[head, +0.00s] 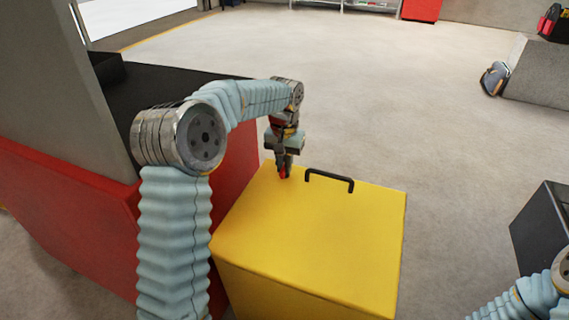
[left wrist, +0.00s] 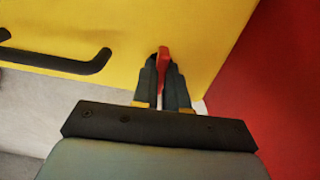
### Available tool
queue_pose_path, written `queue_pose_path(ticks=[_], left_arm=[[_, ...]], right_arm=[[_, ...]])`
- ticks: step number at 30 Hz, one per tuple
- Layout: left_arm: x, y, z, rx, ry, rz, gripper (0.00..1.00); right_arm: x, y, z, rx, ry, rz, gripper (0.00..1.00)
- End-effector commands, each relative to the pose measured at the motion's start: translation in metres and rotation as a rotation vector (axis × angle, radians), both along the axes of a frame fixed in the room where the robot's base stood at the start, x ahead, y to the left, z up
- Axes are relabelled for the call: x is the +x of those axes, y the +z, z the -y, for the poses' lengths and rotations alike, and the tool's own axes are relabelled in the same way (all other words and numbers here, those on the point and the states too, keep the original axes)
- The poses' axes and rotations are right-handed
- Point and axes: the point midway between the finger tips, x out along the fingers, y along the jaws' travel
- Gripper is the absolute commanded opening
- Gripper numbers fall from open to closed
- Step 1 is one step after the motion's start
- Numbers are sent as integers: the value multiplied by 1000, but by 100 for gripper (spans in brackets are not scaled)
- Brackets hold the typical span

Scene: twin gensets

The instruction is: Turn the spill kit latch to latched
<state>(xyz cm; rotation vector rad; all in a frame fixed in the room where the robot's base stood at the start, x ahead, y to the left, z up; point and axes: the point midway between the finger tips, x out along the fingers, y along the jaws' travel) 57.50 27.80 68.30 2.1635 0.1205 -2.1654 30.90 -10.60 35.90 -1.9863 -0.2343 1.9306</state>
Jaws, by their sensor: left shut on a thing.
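The yellow spill kit box (head: 310,240) stands on the floor in the middle of the head view, with a black bar handle (head: 330,180) on its top near the far edge. A small red latch (head: 283,174) sits on the top near the far left corner. My left gripper (head: 283,170) points down at it from above and is shut on it. In the left wrist view the red latch (left wrist: 163,58) shows between the two dark fingertips (left wrist: 164,70), against the yellow top (left wrist: 125,25). The fingers partly hide the latch. My right gripper is out of view; only part of that arm shows at the lower right.
A red base with a black top (head: 70,215) stands close on the left of the box. A dark box (head: 540,225) is at the right edge. A grey block (head: 540,85) stands farther back on the right. The floor beyond the yellow box is clear.

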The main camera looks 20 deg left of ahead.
Motion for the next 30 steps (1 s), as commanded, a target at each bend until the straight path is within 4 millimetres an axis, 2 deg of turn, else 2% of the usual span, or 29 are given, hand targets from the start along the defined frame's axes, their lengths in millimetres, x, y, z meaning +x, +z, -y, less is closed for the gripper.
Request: queue_pose_path(ticks=[20,21,26,30], left_arm=[[1,1,0,0,-70,3,0],[1,1,0,0,-70,3,14],[0,1,0,0,-70,2,38],[0,0,0,0,-69,1,38]], right_arm=[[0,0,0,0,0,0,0],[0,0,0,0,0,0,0],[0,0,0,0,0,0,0],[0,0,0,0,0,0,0]])
